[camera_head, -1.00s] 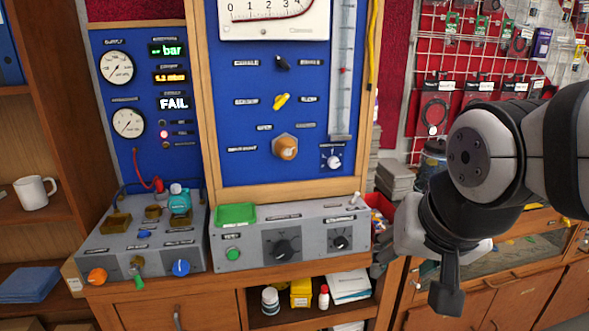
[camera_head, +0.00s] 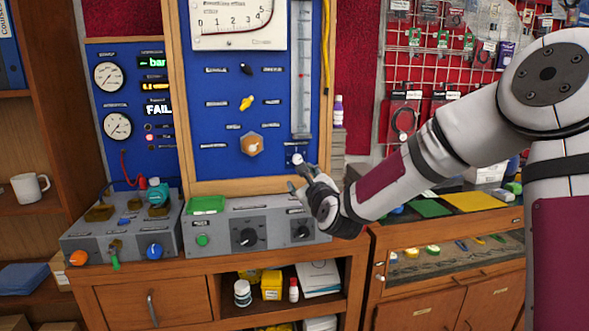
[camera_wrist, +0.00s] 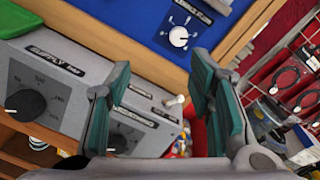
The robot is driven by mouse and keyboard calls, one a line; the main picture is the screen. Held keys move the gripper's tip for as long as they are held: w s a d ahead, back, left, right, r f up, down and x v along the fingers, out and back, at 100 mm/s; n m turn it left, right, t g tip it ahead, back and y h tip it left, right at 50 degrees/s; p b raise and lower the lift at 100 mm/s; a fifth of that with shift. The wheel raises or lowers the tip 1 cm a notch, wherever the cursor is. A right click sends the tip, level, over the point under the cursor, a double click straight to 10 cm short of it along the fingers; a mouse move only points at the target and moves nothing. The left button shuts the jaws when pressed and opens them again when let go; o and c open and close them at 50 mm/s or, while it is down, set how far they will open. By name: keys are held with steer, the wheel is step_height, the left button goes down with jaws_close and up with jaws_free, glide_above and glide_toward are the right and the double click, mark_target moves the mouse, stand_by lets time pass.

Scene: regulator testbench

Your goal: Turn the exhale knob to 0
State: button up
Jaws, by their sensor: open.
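No label that I can read says exhale, so I cannot tell which knob it is. My gripper (camera_head: 305,174) is in front of the blue panel's lower right corner, above the grey box. In the wrist view my gripper (camera_wrist: 160,78) is open, its green-padded fingers apart with nothing held. Beyond the fingertips is a small dial knob with a white pointer (camera_wrist: 178,36) on the blue panel. The grey box has a large black knob (camera_head: 248,237) labelled supply (camera_wrist: 28,103) and a smaller black knob (camera_head: 302,232). A finger partly hides that smaller knob in the wrist view.
A white-tipped lever (camera_wrist: 175,101) stands on the grey box near my fingers. A second control box (camera_head: 120,240) is at left.

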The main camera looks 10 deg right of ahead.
mark_target(298, 160)
steer(key=w+m, duration=0.1)
steer(key=w, duration=0.3)
steer(key=w+d+m, duration=0.1)
steer(key=w, duration=0.4)
steer(key=w+m+t+h+b, duration=0.1)
steer(key=w, duration=0.4)
steer(key=shift+w+d+r, duration=0.1)
steer(key=shift+d+r, duration=0.1)
steer(key=shift+d, duration=0.2)
jaws_close()
